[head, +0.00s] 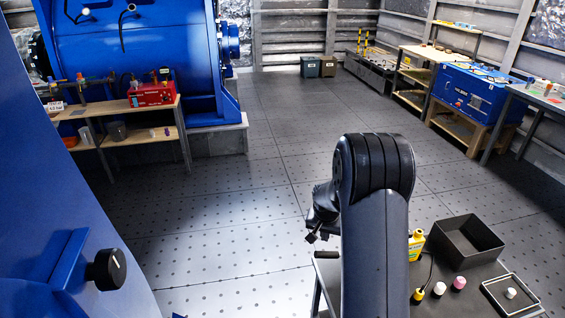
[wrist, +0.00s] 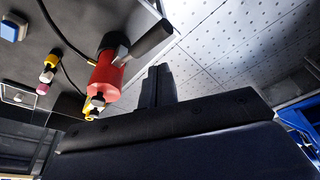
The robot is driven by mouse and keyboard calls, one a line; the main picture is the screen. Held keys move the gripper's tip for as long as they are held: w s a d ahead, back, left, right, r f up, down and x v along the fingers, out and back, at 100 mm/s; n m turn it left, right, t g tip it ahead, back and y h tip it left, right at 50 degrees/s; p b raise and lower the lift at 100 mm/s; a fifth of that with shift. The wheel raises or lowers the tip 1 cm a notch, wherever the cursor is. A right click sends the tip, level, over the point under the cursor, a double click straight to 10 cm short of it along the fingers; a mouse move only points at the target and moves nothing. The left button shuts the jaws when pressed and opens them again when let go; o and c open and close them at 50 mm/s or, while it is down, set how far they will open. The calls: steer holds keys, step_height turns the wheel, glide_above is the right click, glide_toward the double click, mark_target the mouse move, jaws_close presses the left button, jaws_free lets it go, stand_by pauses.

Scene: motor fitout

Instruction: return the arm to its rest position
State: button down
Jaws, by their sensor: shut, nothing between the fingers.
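My arm stands up in the middle of the head view, bent over at its top joint. My gripper (head: 313,238) hangs at the left of the arm, pointing down and left near the left edge of the dark work top. In the wrist view my gripper (wrist: 157,73) shows its two dark fingers together, with nothing between them. A red tool with a black handle (wrist: 106,74) lies on the dark top to the left of the fingers, apart from them in the picture.
The work top holds a black open box (head: 466,241), a yellow device (head: 417,244), small capped parts and a shallow tray (head: 488,289). A blue machine (head: 140,60) and a wooden shelf (head: 145,136) stand at the left. The tiled floor (head: 230,215) between is clear.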

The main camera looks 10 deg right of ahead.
mark_target(322, 252)
steer(key=x, duration=0.1)
steer(key=b+x, duration=0.1)
steer(key=x, duration=0.1)
steer(key=s+b+x, duration=0.1)
steer(key=x, duration=0.1)
steer(key=shift+a, duration=0.3)
